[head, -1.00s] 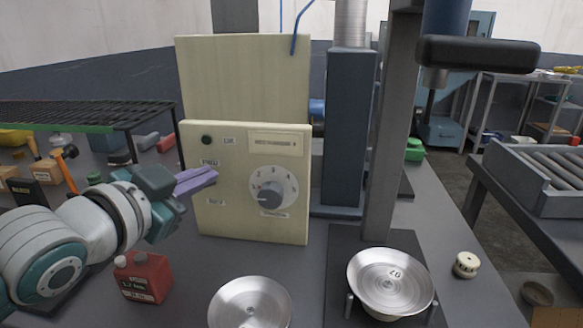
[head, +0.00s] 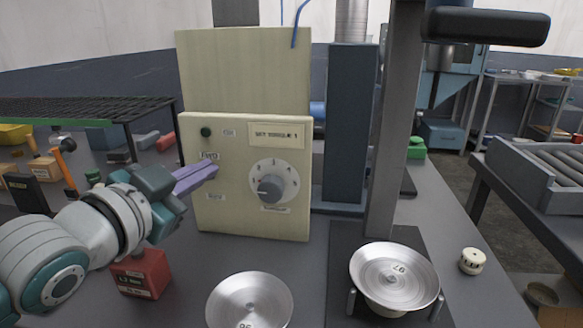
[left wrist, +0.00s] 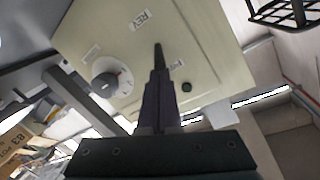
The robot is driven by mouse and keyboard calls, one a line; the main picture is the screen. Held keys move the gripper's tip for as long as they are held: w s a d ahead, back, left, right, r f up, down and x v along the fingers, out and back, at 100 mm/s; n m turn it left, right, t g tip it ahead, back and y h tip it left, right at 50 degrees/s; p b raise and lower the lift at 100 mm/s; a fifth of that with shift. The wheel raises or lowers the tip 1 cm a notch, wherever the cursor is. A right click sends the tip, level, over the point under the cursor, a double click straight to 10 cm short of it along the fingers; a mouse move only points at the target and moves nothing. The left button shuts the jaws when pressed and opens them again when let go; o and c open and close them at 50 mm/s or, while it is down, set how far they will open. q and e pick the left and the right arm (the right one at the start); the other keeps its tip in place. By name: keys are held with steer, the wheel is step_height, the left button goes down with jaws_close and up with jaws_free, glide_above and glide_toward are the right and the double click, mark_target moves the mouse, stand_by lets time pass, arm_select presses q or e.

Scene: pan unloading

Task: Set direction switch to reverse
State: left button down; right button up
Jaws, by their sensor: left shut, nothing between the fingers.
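The cream control panel (head: 230,225) stands upright on the table, with a round grey dial (head: 272,186) and a label reading like "SET TORQUE 1" at its upper right. A small forward label (head: 209,155) sits at its left and a fainter label (head: 214,197) below. My left gripper (head: 213,168) is shut and empty, its purple fingertips in front of the panel between these labels. In the left wrist view its dark fingers (left wrist: 158,52) point at the panel between a "REV" label (left wrist: 143,19) and another label (left wrist: 177,65). The direction switch is hidden behind the fingers. Contact is unclear.
A red container (head: 140,275) stands below my left arm. Two metal pans (head: 249,302) (head: 394,268) are in front, the right one on a stand. A cream knob-like piece (head: 473,261) lies at the right. A roller conveyor (head: 540,190) stands at the far right.

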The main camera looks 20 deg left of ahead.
arm_select(q)
steer(key=shift+s+f+t+b, duration=0.3)
steer(key=shift+f+t+b, duration=0.6)
steer(key=shift+b, duration=0.75)
steer(key=shift+s+d, duration=0.1)
steer(key=shift+s+f+b, duration=0.1)
steer(key=shift+f+b, duration=0.3)
steer(key=shift+f, duration=0.45)
steer(key=shift+s, duration=0.1)
steer(key=s, duration=0.9)
steer(key=shift+s+d+f, duration=0.25)
steer(key=shift+s, duration=0.15)
